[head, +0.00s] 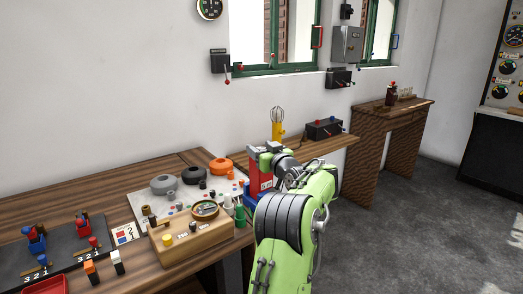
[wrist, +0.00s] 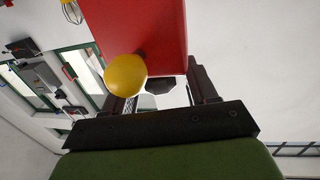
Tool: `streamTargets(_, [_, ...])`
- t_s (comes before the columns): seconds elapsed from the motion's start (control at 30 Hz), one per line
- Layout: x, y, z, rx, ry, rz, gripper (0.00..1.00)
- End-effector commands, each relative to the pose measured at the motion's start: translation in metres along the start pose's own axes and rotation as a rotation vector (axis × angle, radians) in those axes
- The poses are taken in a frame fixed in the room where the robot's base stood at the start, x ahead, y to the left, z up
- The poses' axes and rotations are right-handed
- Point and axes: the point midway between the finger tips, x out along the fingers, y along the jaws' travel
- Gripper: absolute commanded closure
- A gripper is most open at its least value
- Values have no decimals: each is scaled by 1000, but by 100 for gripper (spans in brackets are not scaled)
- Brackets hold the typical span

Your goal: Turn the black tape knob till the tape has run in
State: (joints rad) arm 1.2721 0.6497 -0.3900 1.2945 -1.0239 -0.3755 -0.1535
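A tall red box (head: 260,174) on a blue base stands at the right end of the near bench, and it fills the top middle of the wrist view (wrist: 150,25). A yellow ball (wrist: 126,74) shows at its edge there. A small black faceted piece (wrist: 160,87), possibly the tape knob, shows below the red box. My gripper (wrist: 165,90) is close to the red box, its two dark fingers apart on either side of the black piece, with light gaps visible. The fingertips are hidden behind the red box. No tape is clearly visible.
Left of the red box are a grey reel (head: 164,184), an orange reel (head: 221,166) and a wooden block with a round dial (head: 205,210). A yellow holder with a whisk (head: 278,128) and a black switch box (head: 324,128) stand behind my arm.

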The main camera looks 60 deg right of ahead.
Motion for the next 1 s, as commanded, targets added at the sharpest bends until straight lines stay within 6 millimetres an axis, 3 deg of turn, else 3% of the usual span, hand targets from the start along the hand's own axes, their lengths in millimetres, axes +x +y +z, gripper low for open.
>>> streamTargets(0.23, [-10, 1, 0, -1, 1, 3, 43])
streamTargets(0.7, [-133, 1, 0, 2, 2, 5, 43])
streamTargets(0.83, [-152, 1, 0, 0, 1, 3, 43])
streamTargets(1.0, [-158, 0, 0, -1, 1, 0, 43])
